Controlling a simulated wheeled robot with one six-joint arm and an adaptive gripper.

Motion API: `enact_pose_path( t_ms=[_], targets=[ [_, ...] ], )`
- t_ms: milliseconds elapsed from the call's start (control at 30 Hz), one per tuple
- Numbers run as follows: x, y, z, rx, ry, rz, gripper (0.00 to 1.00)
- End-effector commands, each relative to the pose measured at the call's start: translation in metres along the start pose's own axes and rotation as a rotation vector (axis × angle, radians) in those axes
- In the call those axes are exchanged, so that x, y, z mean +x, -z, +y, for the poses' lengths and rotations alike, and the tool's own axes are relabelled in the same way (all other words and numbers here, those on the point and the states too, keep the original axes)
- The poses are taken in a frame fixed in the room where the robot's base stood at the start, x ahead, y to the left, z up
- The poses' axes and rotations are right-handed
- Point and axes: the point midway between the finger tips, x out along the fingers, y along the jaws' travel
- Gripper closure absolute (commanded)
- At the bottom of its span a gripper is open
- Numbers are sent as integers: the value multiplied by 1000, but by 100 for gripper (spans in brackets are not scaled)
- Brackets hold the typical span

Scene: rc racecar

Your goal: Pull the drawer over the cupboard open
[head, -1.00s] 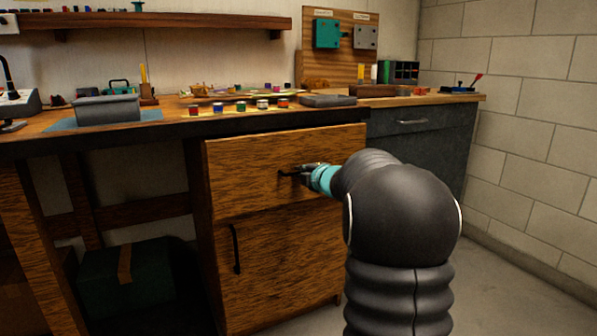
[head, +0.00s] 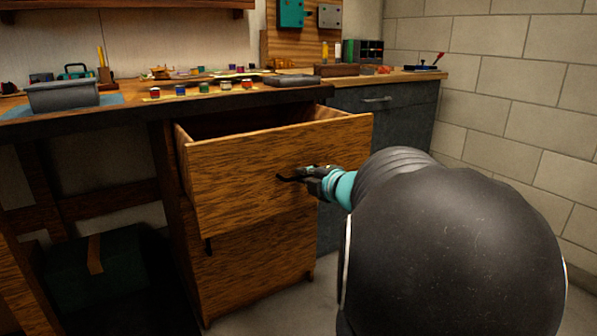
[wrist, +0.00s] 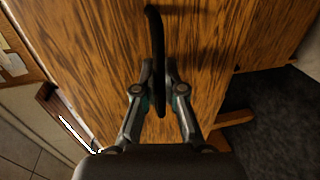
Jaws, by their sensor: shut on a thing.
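The wooden drawer (head: 240,170) over the cupboard stands pulled out from under the bench top, and its open inside shows above the front panel. Its front also fills much of the wrist view (wrist: 100,50). The dark handle (wrist: 153,25) runs between the fingers in the wrist view. My gripper (head: 300,179) is shut on this handle, near the middle of the drawer front. The cupboard door (head: 240,270) below is closed, its upper part hidden behind the drawer.
The bench top (head: 225,101) carries small paint jars (head: 204,88) and a grey box (head: 62,95). A dark grey drawer unit (head: 385,120) stands at right. A green box (head: 95,270) lies under the bench at left. Floor is free before the cupboard.

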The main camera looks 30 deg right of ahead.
Motion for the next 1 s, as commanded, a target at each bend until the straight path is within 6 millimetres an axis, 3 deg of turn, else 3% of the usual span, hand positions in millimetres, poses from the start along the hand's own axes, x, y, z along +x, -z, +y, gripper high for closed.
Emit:
enact_pose_path(
  t_ms=[400, 433, 500, 533, 867, 1000],
  targets=[
    [-2, 0, -1, 0, 1, 1, 100],
    [-2, 0, -1, 0, 1, 1, 86],
    [-2, 0, -1, 0, 1, 1, 69],
    [-2, 0, -1, 0, 0, 1, 66],
    [-4, 0, 0, 0, 0, 0, 66],
    [-17, -1, 0, -1, -1, -3, 66]
  ],
)
